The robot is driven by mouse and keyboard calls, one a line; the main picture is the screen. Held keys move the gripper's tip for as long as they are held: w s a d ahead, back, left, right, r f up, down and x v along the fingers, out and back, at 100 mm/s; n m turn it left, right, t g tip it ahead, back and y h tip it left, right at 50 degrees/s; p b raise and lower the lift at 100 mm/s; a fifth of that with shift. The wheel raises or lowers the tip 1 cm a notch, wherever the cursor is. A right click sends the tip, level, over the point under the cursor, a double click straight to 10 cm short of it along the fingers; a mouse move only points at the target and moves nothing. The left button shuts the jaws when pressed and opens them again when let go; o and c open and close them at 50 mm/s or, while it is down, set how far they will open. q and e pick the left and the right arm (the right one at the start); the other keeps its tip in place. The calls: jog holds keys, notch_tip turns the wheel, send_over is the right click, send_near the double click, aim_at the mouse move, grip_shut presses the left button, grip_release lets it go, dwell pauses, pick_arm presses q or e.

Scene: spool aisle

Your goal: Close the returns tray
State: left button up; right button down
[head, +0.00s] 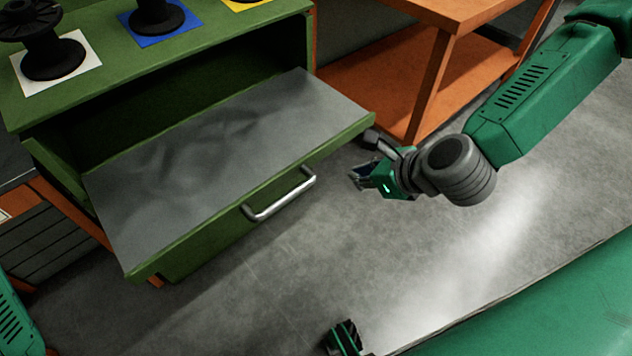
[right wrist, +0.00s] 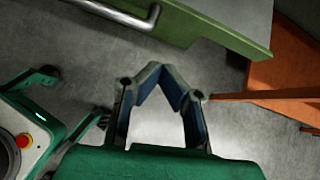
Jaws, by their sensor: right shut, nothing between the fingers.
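The returns tray is a green drawer with a grey bottom (head: 215,165), pulled out of the green cabinet (head: 95,95). Its inside looks empty. A silver bar handle (head: 280,197) is on its front face; the handle also shows at the top of the right wrist view (right wrist: 120,14).
On the cabinet top stand black spools on a white (head: 85,78), a blue (head: 150,42) and a yellow pad (head: 240,4). An orange shelf unit (head: 375,75) is right of the cabinet, close behind my right gripper. The grey floor (head: 270,270) before the tray is clear.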

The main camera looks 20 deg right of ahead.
jog(key=m, duration=0.2)
jog(key=b, duration=0.4)
send_near(314, 157)
jog(key=shift+t, duration=0.3)
jog(key=w+f, duration=0.1)
jog(key=w+a+f, duration=0.1)
jog(key=f, duration=0.1)
jog(key=w+f, duration=0.1)
jog(key=f, duration=0.1)
jog(key=shift+a+f, duration=0.15)
jog(key=shift+a, duration=0.15)
jog(key=shift+w+d, duration=0.1)
jog(key=shift+w, duration=0.65)
jog(key=shift+a, duration=0.3)
jog(key=shift+w, duration=0.15)
